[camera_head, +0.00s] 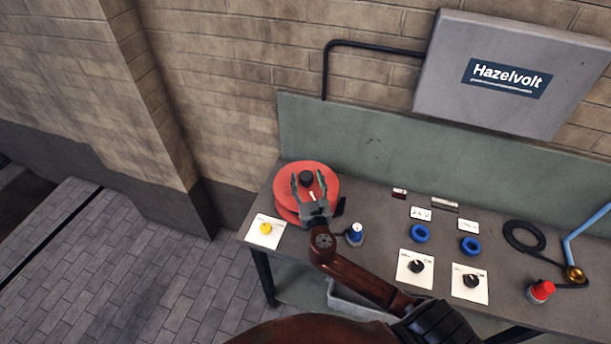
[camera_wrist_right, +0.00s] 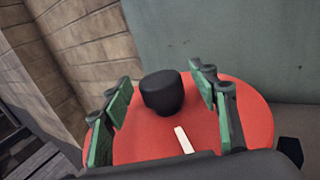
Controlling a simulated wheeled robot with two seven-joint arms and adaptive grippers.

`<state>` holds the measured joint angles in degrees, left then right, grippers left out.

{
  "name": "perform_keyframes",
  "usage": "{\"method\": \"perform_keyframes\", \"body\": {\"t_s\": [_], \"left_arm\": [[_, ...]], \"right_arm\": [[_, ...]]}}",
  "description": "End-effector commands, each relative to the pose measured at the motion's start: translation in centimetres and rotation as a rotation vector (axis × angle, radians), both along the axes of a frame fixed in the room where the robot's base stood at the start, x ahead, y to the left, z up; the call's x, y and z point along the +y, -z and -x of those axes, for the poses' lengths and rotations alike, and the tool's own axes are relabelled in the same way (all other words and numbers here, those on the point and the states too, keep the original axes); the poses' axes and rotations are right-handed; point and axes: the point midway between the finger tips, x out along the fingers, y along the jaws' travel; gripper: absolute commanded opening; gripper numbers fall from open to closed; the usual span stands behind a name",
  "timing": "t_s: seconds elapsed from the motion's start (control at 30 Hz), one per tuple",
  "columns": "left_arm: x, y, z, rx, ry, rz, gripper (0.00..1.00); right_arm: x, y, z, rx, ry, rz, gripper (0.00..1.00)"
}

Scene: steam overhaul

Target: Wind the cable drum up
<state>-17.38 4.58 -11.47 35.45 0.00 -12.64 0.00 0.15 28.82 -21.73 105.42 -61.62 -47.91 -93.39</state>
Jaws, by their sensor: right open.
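The red cable drum (camera_head: 328,184) lies flat at the left end of the workbench, with a black knob (camera_head: 306,177) on its top face. In the right wrist view the red drum (camera_wrist_right: 255,115) fills the lower middle, with the black knob (camera_wrist_right: 162,93) standing up and a white mark beside it. My right gripper (camera_head: 309,178) is over the drum. Its green-padded fingers (camera_wrist_right: 160,98) are spread wide, one on each side of the knob and apart from it. My left gripper is in neither view.
The workbench (camera_head: 377,190) carries a yellow button (camera_head: 265,228), a small blue-topped item (camera_head: 356,232), two blue rings (camera_head: 420,233), two black dials (camera_head: 416,266), a coiled black cable (camera_head: 524,236) and a red button (camera_head: 541,290). A green panel (camera_head: 400,140) closes the back.

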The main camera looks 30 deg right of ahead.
Motion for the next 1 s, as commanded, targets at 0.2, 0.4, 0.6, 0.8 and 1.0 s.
{"method": "perform_keyframes", "body": {"t_s": [0.2,0.4,0.6,0.8,1.0], "left_arm": [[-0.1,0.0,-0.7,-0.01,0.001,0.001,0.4],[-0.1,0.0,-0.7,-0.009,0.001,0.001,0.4],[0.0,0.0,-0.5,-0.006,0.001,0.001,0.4],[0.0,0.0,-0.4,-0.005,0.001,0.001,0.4],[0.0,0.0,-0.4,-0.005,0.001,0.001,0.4]], "right_arm": [[-0.4,0.0,-1.4,0.0,-0.001,0.0,0.54],[-0.4,0.0,-1.6,0.001,-0.003,-0.001,0.54],[-0.3,0.0,-1.6,0.001,-0.003,-0.001,0.44],[-0.3,0.0,-1.5,0.001,-0.003,-0.001,0.3],[-0.3,0.0,-1.5,0.001,-0.003,-0.001,0.16]]}}
